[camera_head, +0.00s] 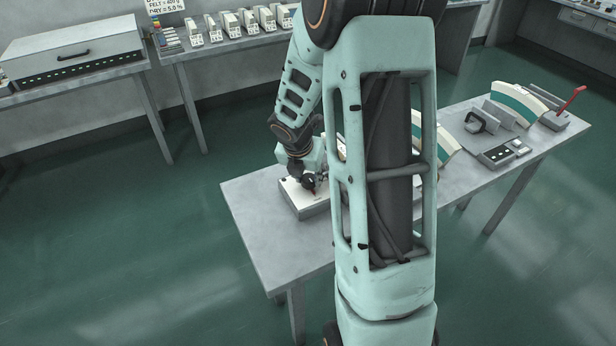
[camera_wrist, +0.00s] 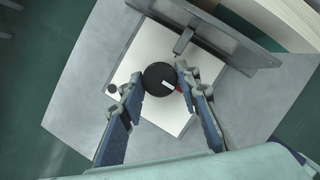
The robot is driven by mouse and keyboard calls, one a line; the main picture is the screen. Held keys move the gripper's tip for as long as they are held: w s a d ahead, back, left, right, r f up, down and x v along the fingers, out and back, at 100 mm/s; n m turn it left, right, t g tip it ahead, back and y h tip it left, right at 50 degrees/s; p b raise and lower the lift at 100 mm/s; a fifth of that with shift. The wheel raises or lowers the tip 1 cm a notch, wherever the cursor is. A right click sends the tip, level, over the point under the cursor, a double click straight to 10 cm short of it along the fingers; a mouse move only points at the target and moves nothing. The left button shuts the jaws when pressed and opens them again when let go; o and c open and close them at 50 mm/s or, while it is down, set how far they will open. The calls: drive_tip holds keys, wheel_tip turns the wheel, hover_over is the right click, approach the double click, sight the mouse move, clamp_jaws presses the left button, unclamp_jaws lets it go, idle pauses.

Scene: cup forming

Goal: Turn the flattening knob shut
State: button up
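The knob (camera_wrist: 157,77) is a round black dial with a white pointer mark. It sits on the white top of a low box on the table, and the pointer slants toward the lower right in the wrist view. The white-topped box (camera_head: 306,205) shows in the head view under my gripper (camera_head: 309,183). In the wrist view my gripper (camera_wrist: 160,80) has one finger on each side of the knob, with the tips very close to its edges. Whether they press on it I cannot tell. A small red mark shows beside the right fingertip, partly covered.
A grey plate with a handle (camera_wrist: 185,38) stands behind the knob. A small black button (camera_wrist: 112,88) lies left of it. Farther right on the table (camera_head: 262,235) are curved cream-and-green pieces (camera_head: 517,97) and a red lever (camera_head: 571,100). My arm hides the table's middle.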

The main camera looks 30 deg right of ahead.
drive_tip(key=c, duration=0.6)
